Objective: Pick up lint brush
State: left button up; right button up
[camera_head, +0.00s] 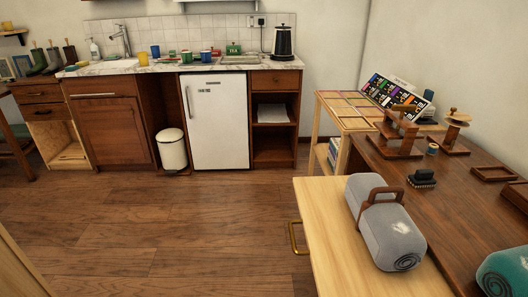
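A small dark block with a knobbly top and a paler lower edge (422,178) lies on the dark brown wooden desk (405,172) at the right. It is brush-like, but it is too small to tell for sure whether it is the lint brush. No other thing in view is clearly a lint brush. Neither of my grippers is in view.
A rolled grey blanket with a brown strap (384,222) lies on a pale wooden surface (320,222) with a brass handle. A teal roll (505,274) is at the lower right. Wooden stands (400,132) occupy the desk's back. The floor (180,225) at centre-left is clear.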

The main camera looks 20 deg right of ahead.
aim_at(421, 177)
jog(key=z, duration=1.6)
